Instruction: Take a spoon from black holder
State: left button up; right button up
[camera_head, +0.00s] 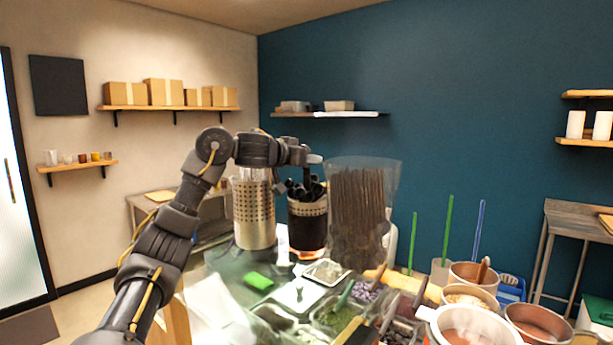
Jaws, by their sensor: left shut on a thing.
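The black holder (307,235) stands upright at the back of the counter, with several black spoons (305,190) sticking out of its top. My left arm reaches in from the left, and my left gripper (314,159) is just above the spoon handles. It is shut on a spoon; the spoon itself is hard to make out, small and partly hidden by the jaws. My right gripper is not in view.
A perforated metal canister (254,213) stands left of the holder. A clear container of brown sticks (358,205) stands close on its right. Topping trays (335,315), a green block (258,281) and several pots (472,300) crowd the front.

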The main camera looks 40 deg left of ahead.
pick_arm(q)
notch_tip(320, 180, up, 12)
jog(key=shift+d+f, duration=0.1)
jog(key=shift+f, duration=0.05)
notch_tip(320, 180, up, 10)
jog(key=p, duration=0.2)
